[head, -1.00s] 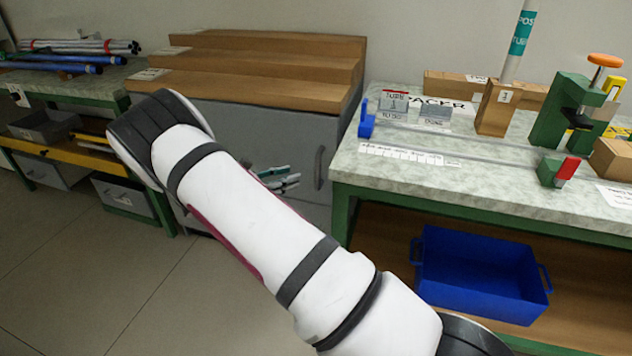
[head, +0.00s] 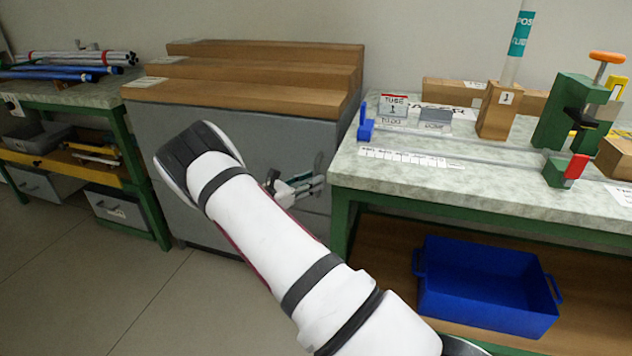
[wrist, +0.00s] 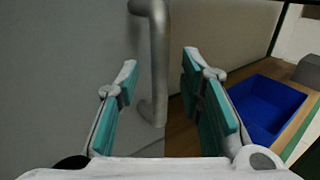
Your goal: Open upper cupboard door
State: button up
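The grey cupboard (head: 165,140) stands below stepped wooden boards, its front partly hidden by my arm. The cupboard door (wrist: 70,60) fills the left of the wrist view and looks closed. Its vertical metal bar handle (wrist: 158,75) rises between my two teal-padded fingers in that view. My gripper (wrist: 160,63) is open, with one finger on each side of the handle. I cannot tell whether either finger touches it. In the head view my gripper (head: 316,183) is at the right side of the cupboard front, beside the workbench leg.
A green-framed workbench (head: 400,180) stands close on the right, with a blue crate (head: 485,300) on its lower shelf. A shelf rack (head: 100,95) with rods is at the left. The floor (head: 60,290) in front is clear.

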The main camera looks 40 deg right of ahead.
jog(key=shift+w+d, duration=0.1)
jog(key=shift+d, duration=1.2)
jog(key=shift+c, duration=0.6)
grip_shut()
jog(key=shift+a, duration=0.1)
